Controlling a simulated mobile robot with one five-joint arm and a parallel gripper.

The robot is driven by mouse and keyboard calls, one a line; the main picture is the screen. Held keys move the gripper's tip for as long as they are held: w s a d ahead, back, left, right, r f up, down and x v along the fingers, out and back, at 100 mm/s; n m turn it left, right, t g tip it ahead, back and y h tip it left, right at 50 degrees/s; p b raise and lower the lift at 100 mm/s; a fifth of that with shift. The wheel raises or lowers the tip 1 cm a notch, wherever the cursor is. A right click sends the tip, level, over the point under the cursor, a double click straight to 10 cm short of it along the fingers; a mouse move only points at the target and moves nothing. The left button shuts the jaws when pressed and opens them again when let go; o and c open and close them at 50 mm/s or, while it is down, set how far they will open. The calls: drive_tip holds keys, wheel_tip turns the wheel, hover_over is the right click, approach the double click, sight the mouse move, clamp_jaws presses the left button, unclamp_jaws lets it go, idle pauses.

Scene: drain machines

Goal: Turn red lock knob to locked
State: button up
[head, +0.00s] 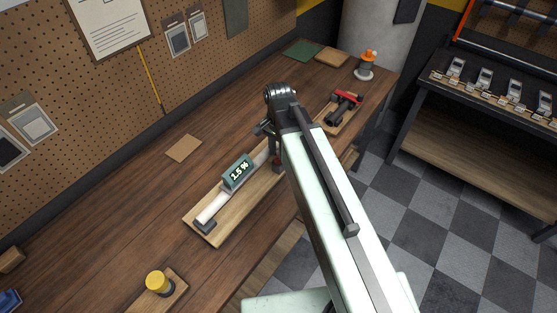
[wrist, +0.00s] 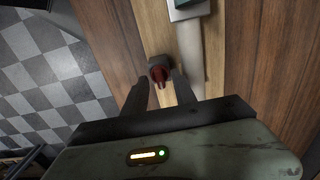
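The red lock knob (wrist: 159,74) sits on a dark round base on a wooden board, beside a pale pipe (wrist: 191,55). In the head view it is a small dark red shape (head: 277,164) close beside my arm, partly hidden. My gripper (wrist: 158,88) is open in the wrist view. Its two dark fingers lie on the left and right of the knob, with a gap between them. I cannot tell whether either finger touches it.
The board (head: 213,229) carries the pipe and a display (head: 238,172) reading 1.5 %. A red-handled device (head: 346,101), an orange-topped piece (head: 367,65) and a yellow knob (head: 158,282) stand elsewhere on the bench. The bench's left middle is mostly clear.

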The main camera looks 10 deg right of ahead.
drive_tip(key=shift+f, duration=0.3)
clamp_jaws()
drive_tip(key=shift+n, duration=0.4)
drive_tip(key=n, duration=0.8)
drive_tip(key=shift+n, duration=0.3)
drive_tip(key=n, duration=0.4)
drive_tip(key=shift+n, duration=2.2)
